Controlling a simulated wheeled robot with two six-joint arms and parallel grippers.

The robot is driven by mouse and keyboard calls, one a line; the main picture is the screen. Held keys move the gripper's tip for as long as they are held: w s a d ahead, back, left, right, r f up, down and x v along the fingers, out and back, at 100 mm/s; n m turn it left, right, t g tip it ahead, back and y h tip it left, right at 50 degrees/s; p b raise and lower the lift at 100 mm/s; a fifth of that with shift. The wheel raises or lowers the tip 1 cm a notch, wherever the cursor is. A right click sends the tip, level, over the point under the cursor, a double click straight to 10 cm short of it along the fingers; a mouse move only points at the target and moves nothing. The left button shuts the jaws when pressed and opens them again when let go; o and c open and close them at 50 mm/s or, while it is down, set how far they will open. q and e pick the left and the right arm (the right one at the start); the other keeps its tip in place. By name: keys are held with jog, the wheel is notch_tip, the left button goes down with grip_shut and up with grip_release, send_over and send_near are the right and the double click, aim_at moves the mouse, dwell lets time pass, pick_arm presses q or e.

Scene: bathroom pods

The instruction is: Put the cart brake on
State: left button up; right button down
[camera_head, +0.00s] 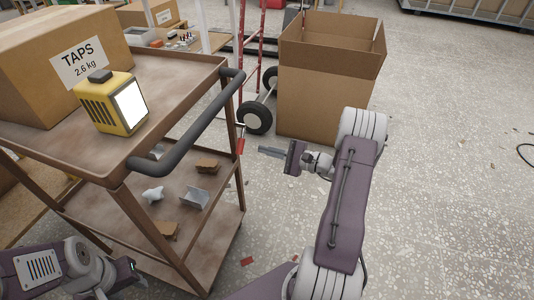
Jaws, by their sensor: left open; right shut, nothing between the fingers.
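The brown metal cart (176,72) stands at the left, with a dark handle (200,125) along its right side. A small red lever-like piece (240,146) shows just right of the handle, beside the cart's frame; I take it for the brake, but its position cannot be read clearly. My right gripper (268,151) is shut and empty, pointing left, a short gap to the right of the red piece. My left gripper (130,272) is low at the lower left, in front of the cart's lower part; it is open, its fingers hard to make out.
A TAPS carton (30,60) and a yellow lamp-like box (105,105) sit on the cart top. Several small pieces lie on the shelf (138,178). A red hand truck (252,60) and an open carton (322,105) stand behind.

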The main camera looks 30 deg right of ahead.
aim_at(241, 141)
jog(key=w+a+r+b, duration=0.2)
jog(key=a+b, duration=0.1)
jog(key=a, duration=0.2)
jog(key=shift+w+a, duration=0.15)
dwell(0.3)
